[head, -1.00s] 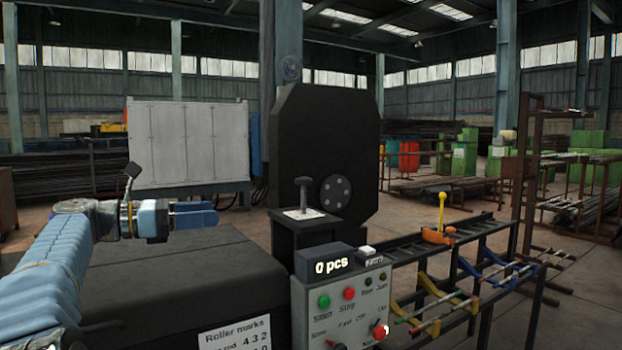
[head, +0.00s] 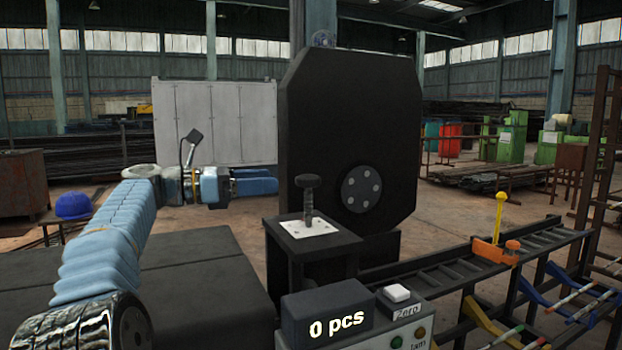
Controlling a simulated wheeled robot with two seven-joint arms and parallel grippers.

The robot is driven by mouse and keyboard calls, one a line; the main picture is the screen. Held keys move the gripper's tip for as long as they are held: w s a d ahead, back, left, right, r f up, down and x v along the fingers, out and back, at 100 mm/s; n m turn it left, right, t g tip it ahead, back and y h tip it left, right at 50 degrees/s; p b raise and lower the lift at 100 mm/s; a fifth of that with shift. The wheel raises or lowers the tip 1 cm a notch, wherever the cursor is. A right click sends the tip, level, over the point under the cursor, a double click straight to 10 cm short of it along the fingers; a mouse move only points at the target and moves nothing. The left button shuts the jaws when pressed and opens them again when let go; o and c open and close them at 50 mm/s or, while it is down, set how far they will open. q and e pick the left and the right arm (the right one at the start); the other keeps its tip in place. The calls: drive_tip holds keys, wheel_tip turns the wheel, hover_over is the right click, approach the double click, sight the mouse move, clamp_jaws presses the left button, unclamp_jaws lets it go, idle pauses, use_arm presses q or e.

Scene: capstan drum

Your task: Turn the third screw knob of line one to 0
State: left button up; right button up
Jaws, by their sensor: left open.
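A black screw knob (head: 309,190) stands upright on a white plate (head: 310,228) on a small black stand in the middle. No number line can be read on it, and I cannot tell whether it is the third knob of line one. My left gripper (head: 275,181), with blue fingers, is open and empty, pointing right. It hovers to the left of the knob and apart from it, in front of the big black machine body (head: 348,110). My right gripper is not in view.
A counter box (head: 328,318) reading "0 pcs" and a white "Zero" button (head: 396,293) stand at the front. A rail with an orange stop (head: 492,252) and yellow handle runs right. A blue cap (head: 73,205) lies on a table at left. A black surface lies below my left arm.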

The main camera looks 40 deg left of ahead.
sight(308, 175)
use_arm(q)
drive_tip(key=x, duration=1)
drive_tip(key=shift+f, duration=0.1)
drive_tip(key=c, duration=0.9)
drive_tip(key=shift+s, duration=0.1)
drive_tip(key=shift+c, duration=0.2)
